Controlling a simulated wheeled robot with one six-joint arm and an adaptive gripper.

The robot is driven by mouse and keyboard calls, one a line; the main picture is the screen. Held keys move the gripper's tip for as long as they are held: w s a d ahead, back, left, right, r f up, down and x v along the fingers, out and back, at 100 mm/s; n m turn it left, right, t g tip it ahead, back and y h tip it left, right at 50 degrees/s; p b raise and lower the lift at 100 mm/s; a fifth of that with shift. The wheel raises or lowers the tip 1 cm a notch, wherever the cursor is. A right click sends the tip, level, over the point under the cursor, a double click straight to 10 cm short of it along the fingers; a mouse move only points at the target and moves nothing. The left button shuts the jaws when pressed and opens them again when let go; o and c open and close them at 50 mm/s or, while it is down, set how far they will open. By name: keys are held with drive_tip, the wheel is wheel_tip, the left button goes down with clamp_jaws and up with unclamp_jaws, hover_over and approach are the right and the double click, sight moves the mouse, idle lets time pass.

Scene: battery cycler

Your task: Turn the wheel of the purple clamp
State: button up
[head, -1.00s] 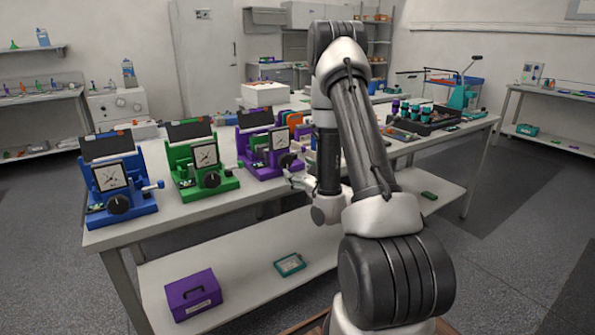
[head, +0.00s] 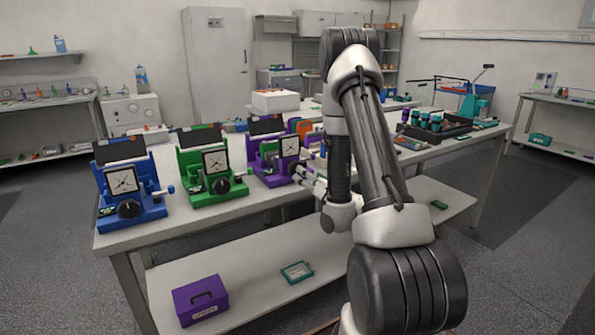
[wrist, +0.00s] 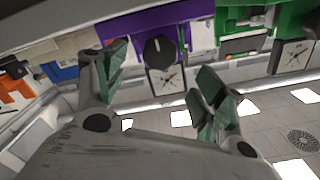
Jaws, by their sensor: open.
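The purple clamp (head: 265,168) stands on the table, right of the green clamp, with a square dial (head: 289,146) on its front. Its black wheel is hard to make out in the head view, where my gripper (head: 308,181) covers that area. In the wrist view, which looks upside down, the purple clamp (wrist: 128,28) is at the top, with the black wheel (wrist: 160,50) above the dial (wrist: 166,80). My gripper (wrist: 158,82) is open, its greenish finger pads left and right of the wheel and dial in the picture. I see no contact with the wheel.
A green clamp (head: 210,172) and a blue clamp (head: 128,190) stand to the left on the same table. Orange and other items sit just behind the purple clamp. A purple box (head: 201,300) and a teal-framed item (head: 297,272) lie on the lower shelf.

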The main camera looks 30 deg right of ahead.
sight(295, 168)
drive_tip(key=w+n, duration=0.2)
drive_tip(key=w, duration=0.2)
drive_tip(key=w+n, duration=0.1)
drive_tip(key=w, duration=0.3)
drive_tip(key=shift+a+n, duration=0.15)
drive_tip(key=shift+n, duration=0.25)
drive_tip(key=shift+s, duration=0.1)
drive_tip(key=c, duration=1)
